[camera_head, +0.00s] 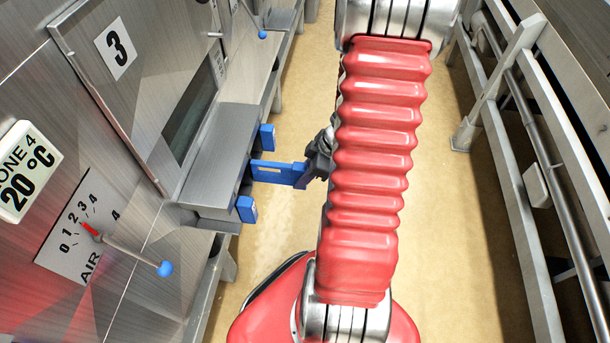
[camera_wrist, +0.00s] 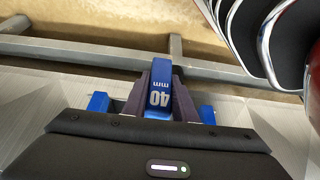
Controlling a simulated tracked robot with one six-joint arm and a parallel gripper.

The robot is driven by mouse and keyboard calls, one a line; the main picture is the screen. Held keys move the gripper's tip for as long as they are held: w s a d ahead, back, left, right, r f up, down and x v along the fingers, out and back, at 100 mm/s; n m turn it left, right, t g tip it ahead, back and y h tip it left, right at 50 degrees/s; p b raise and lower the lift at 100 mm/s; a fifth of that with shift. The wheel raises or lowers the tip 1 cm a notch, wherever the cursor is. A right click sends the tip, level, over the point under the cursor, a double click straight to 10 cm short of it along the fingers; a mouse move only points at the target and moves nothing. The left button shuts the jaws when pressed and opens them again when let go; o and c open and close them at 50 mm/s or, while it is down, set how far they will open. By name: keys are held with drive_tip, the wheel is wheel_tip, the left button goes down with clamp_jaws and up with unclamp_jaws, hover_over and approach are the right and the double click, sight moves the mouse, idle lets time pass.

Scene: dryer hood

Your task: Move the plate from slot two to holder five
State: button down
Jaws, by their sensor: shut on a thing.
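A blue plate (camera_head: 275,172) reaches out from the front of a grey metal box (camera_head: 222,140) on the machine. The plate's inner end meets the box between two blue blocks, an upper one (camera_head: 267,137) and a lower one (camera_head: 247,209). How deep it sits there, I cannot tell. No slot or holder number is legible beside it.
A lever with a blue knob (camera_head: 165,268) sticks out below, beside an "AIR" scale (camera_head: 80,228). A metal rail frame (camera_head: 510,150) stands at right. Tan floor (camera_head: 455,230) lies between.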

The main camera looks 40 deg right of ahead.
sight(262, 171)
drive_tip(key=shift+w+a, duration=1.25)
drive_tip(key=shift+w, duration=0.35)
drive_tip(key=shift+w+a, duration=1.2)
drive_tip(key=shift+w, duration=0.4)
drive_tip(key=shift+w+a, duration=1.25)
drive_tip(key=shift+w, duration=0.35)
idle(2.1)
drive_tip(key=c, duration=1.4)
unclamp_jaws()
drive_tip(key=shift+o, duration=0.2)
